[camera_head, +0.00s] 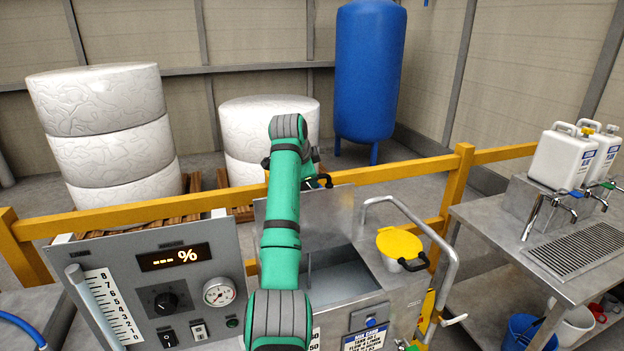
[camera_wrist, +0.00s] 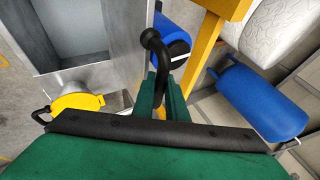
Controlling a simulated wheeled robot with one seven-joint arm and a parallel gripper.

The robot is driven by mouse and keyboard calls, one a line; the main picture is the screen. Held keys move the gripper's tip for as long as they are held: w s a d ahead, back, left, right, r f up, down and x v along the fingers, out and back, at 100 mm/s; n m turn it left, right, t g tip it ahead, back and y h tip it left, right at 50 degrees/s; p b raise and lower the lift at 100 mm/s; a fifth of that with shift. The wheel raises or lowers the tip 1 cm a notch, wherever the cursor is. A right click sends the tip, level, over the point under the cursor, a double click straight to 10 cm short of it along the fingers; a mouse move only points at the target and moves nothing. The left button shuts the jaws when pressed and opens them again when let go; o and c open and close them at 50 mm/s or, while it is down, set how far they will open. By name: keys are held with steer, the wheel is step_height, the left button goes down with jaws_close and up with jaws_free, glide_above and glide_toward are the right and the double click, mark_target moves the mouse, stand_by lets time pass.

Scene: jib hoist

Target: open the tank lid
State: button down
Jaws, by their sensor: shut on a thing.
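The steel tank (camera_head: 405,290) stands in front of me with its compartment visible from above. Its flat metal lid (camera_head: 335,213) stands raised, roughly upright, at the far side of the opening. The lid also shows edge-on in the wrist view (camera_wrist: 126,50). My gripper (camera_wrist: 164,85) is shut on the lid's black curved handle (camera_wrist: 158,45). In the head view my green arm reaches over the tank and hides part of the lid, the opening and most of the gripper.
A yellow guard rail (camera_head: 400,172) runs close behind the lid. A control panel (camera_head: 165,290) stands left of my arm. A bent metal rail (camera_head: 450,262) rises at the tank's right. A steel bench (camera_head: 490,235) with white canisters is further right. White bales and a blue vessel (camera_head: 368,75) stand behind.

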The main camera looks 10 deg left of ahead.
steer(key=c, duration=1.8)
jaws_free()
steer(key=shift+d, duration=0.45)
steer(key=shift+o, duration=0.2)
steer(key=shift+a+f, duration=0.1)
steer(key=shift+f, duration=0.05)
steer(key=shift+a, duration=0.1)
steer(key=v, duration=1.1)
steer(key=shift+r, duration=0.25)
steer(key=shift+w+a, duration=0.1)
